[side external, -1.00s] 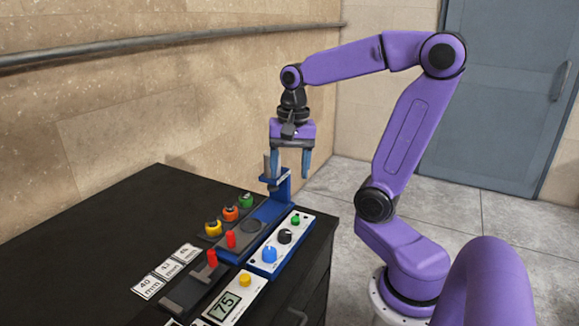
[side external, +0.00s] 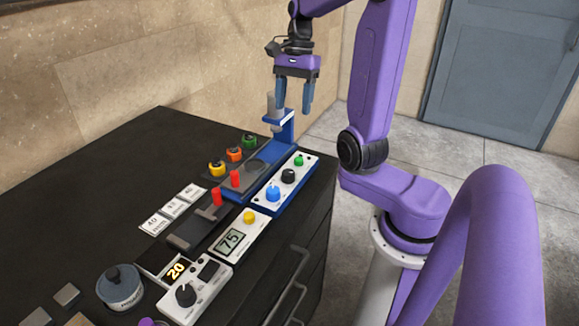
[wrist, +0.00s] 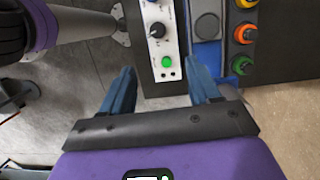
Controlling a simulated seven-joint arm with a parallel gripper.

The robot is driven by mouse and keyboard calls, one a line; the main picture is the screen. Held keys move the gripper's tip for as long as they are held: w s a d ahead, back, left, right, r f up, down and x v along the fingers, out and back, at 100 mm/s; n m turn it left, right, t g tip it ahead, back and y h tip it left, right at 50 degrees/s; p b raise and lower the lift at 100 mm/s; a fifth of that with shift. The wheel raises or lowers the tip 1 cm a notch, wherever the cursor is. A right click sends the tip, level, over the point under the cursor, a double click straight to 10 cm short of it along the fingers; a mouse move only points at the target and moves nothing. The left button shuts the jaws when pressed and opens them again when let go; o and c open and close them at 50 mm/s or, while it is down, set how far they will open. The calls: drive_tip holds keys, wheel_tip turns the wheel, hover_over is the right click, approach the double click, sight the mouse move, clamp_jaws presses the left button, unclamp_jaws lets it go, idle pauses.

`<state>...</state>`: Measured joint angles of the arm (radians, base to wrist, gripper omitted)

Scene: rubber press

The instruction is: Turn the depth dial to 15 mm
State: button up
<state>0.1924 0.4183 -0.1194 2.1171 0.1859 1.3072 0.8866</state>
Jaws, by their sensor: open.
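My gripper (side external: 294,106) is open and empty, hanging above the press's far end; in the wrist view (wrist: 160,76) its blue fingers point at the panel's green-button end, apart from everything. The white panel (side external: 283,184) beside the blue press carries a blue knob (side external: 272,194), a black knob (side external: 289,176) and a green button (side external: 299,160). The black knob (wrist: 157,30) and green button (wrist: 168,61) also show between the fingers in the wrist view. Which knob is the depth dial, I cannot tell.
The press post (side external: 283,126) stands close to my gripper. Yellow, orange and green capped pieces (side external: 234,155) stand left of the press. Red-handled parts (side external: 217,198), a "75" display (side external: 232,241), number cards (side external: 174,208) and a round grey pot (side external: 121,286) crowd the front. The black tabletop's back left is clear.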

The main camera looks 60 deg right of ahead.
drive_tip(key=d+m+y, duration=0.1)
drive_tip(key=m, duration=0.1)
drive_tip(key=m+t, duration=0.1)
drive_tip(key=m, duration=0.1)
approach(288, 172)
drive_tip(key=shift+y, duration=0.4)
drive_tip(key=x, duration=0.8)
drive_tip(key=shift+d+f, duration=0.3)
drive_tip(key=shift+f, duration=0.1)
drive_tip(key=c, duration=1)
